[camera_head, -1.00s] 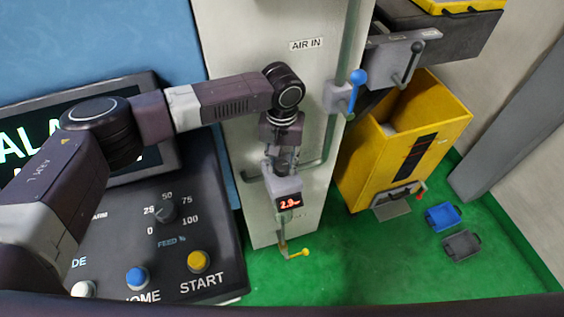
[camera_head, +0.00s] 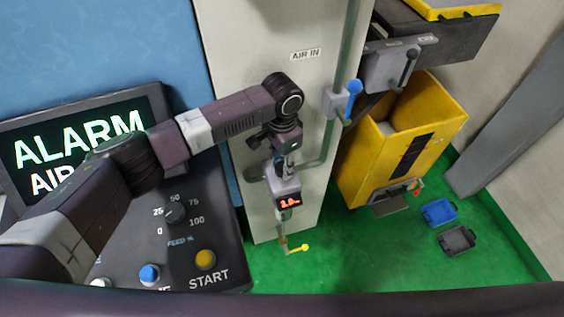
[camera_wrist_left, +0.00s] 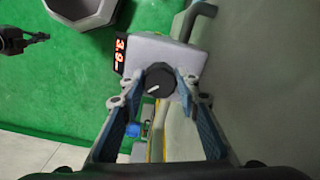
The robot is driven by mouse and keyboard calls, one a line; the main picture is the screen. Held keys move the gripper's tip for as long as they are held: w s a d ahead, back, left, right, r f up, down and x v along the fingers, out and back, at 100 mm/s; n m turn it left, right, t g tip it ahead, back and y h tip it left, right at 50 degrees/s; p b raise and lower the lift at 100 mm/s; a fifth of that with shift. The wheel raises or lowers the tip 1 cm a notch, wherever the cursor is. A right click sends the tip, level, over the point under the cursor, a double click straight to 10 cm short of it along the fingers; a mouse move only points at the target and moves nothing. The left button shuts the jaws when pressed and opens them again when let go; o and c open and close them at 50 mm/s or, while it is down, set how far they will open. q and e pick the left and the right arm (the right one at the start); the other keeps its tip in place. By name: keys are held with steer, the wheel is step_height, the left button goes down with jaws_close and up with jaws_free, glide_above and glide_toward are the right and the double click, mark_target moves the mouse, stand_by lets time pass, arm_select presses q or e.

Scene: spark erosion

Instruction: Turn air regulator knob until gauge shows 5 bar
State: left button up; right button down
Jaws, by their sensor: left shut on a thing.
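The grey air regulator (camera_head: 287,187) is on the light panel, below the AIR IN label (camera_head: 306,54). Its red digital gauge (camera_head: 288,203) is hard to read in the head view. In the left wrist view the gauge (camera_wrist_left: 120,52) stands sideways and seems to read 3.9. The round black knob (camera_wrist_left: 160,75) with a white pointer mark is on the regulator's face. My left gripper (camera_wrist_left: 161,84) is shut on the knob, one finger on each side. It also shows above the regulator in the head view (camera_head: 281,168), partly hidden by its wrist.
A blue-handled valve (camera_head: 352,96) is on the pipe right of my left arm. A yellow bin (camera_head: 375,165) stands farther right on the green floor. The control panel with the START button (camera_head: 205,259) and a screen reading ALARM (camera_head: 80,140) lie under my arm.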

arm_select(q)
steer(key=shift+m, duration=1.1)
steer(key=o, duration=1.1)
steer(key=shift+o, duration=0.2)
step_height(320, 180, up, 12)
steer(key=shift+d, duration=0.1)
